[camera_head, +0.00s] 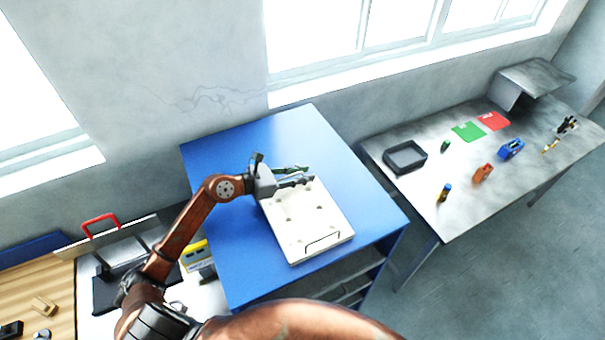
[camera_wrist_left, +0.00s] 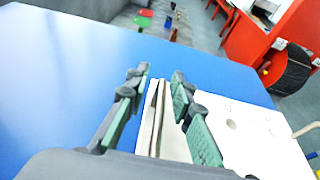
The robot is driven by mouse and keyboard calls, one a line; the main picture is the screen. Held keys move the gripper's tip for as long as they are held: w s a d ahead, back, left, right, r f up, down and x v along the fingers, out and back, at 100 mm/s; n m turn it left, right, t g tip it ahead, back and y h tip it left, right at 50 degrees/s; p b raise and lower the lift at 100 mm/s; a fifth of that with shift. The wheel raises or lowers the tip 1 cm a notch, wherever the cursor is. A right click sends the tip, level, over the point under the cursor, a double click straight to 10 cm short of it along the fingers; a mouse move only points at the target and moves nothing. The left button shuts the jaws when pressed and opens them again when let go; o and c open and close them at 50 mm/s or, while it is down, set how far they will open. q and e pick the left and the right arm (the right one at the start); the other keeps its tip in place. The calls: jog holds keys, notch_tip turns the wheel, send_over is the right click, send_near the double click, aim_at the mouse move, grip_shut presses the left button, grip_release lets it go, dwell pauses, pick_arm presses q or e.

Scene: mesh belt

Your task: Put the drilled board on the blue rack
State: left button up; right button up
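The drilled board (camera_head: 309,226) is a white slab with several holes and a thin wire handle at its near end. It lies flat on the blue top of the rack (camera_head: 352,170). My left gripper (camera_head: 308,177) is at the far end of the board. In the left wrist view the left gripper (camera_wrist_left: 158,108) is open, its green-padded fingers apart on either side of the edge of the board (camera_wrist_left: 238,125). I see a gap between each finger and that edge. The blue top also shows there (camera_wrist_left: 60,85). My right gripper is out of view.
A grey table (camera_head: 400,196) on the right holds a black tray (camera_head: 405,158), green and red mats and several small items. A lower bench with a red-handled item (camera_head: 101,223) and a yellow device (camera_head: 196,254) is at left. The rack's far and right parts are bare.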

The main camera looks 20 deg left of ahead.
aim_at(284, 178)
pick_arm(q)
jog(key=shift+r, duration=0.2)
jog(key=b+v, duration=0.3)
jog(key=v, duration=0.8)
jog(key=shift+s+a+f+b, duration=0.1)
jog(key=shift+f+b, duration=0.05)
jog(key=shift+b, duration=0.2)
jog(key=shift+s+a+r, duration=0.25)
jog(key=shift+s, duration=0.05)
